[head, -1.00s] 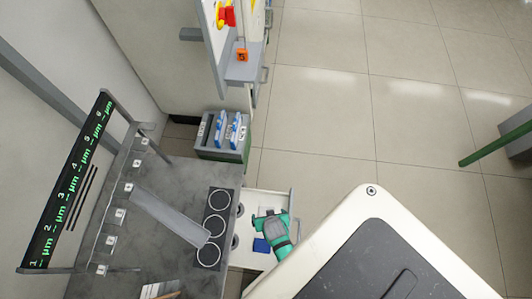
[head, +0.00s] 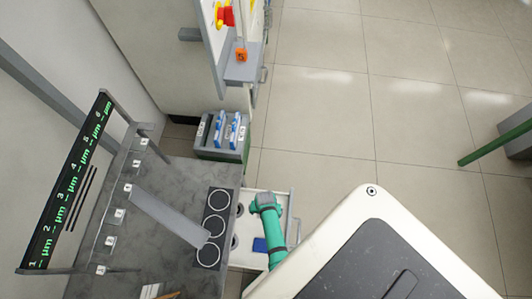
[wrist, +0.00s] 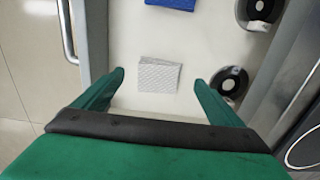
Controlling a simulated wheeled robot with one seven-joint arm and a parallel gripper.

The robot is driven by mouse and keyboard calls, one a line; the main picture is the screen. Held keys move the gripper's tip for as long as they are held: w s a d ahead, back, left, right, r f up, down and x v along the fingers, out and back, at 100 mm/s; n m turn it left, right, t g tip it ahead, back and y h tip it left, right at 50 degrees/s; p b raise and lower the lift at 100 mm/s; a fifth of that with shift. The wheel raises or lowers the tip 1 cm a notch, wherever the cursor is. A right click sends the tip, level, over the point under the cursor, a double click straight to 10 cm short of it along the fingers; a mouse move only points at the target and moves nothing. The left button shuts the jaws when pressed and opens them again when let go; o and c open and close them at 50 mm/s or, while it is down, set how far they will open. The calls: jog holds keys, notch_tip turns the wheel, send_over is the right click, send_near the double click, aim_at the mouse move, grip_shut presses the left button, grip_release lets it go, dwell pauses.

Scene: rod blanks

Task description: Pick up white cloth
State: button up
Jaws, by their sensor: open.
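The white cloth (wrist: 159,76) is a small textured square lying flat on the white surface of a drawer or tray (wrist: 205,50) in the wrist view. My gripper (wrist: 157,80) is open, with one green finger on each side of the cloth in the picture. Nothing is between the fingers that I can see being held, and the height above the cloth is unclear. In the head view, my green arm (head: 268,215) reaches over the drawer (head: 250,200), and the cloth is hidden there.
A blue cloth (wrist: 172,3) lies at the drawer's far side, also visible in the head view (head: 260,244). Two dark round items (wrist: 230,82) sit along the drawer's right side. A metal handle (wrist: 67,30) is at left. A grey worktable (head: 165,220) adjoins the drawer.

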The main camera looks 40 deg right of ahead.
jog(key=shift+w+d+f, duration=0.1)
jog(key=shift+w+f, duration=0.05)
jog(key=shift+f, duration=2.6)
jog(key=c, duration=1.1)
